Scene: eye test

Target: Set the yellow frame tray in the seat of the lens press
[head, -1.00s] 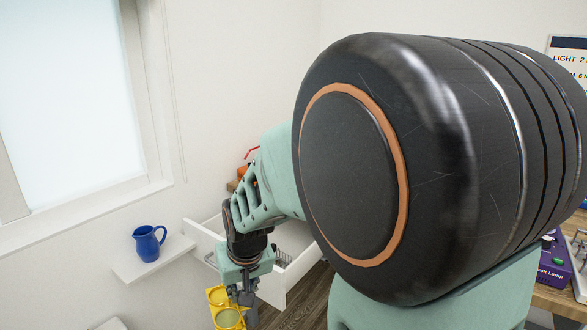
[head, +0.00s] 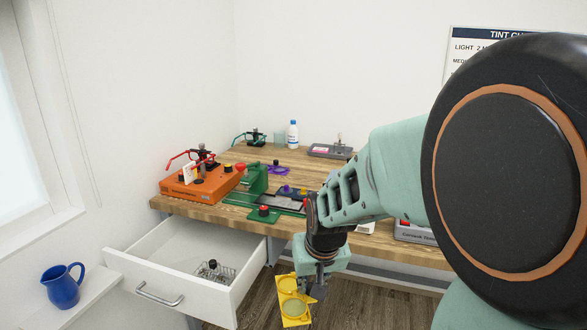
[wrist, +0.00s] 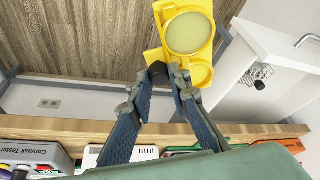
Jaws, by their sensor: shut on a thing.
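The yellow frame tray (head: 296,322) holds two round, pale yellow-green lenses. My gripper (head: 317,290) is shut on its edge and holds it in the air in front of the workbench, above the floor. In the wrist view the fingertips (wrist: 170,73) pinch the near left edge of the tray (wrist: 201,7). A green device (head: 257,179) with an upright body, a red button and a dark flat bed stands at the front of the bench. It may be the lens press, but I cannot tell for sure. My arm hides part of the bench there.
An orange machine (head: 202,186) stands at the bench's left end. The open white drawer (head: 245,287), with a wire basket (head: 213,270) in it, juts out left of the tray. A blue jug (head: 62,288) stands on a wall shelf. A white bottle (head: 293,134) stands at the back.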

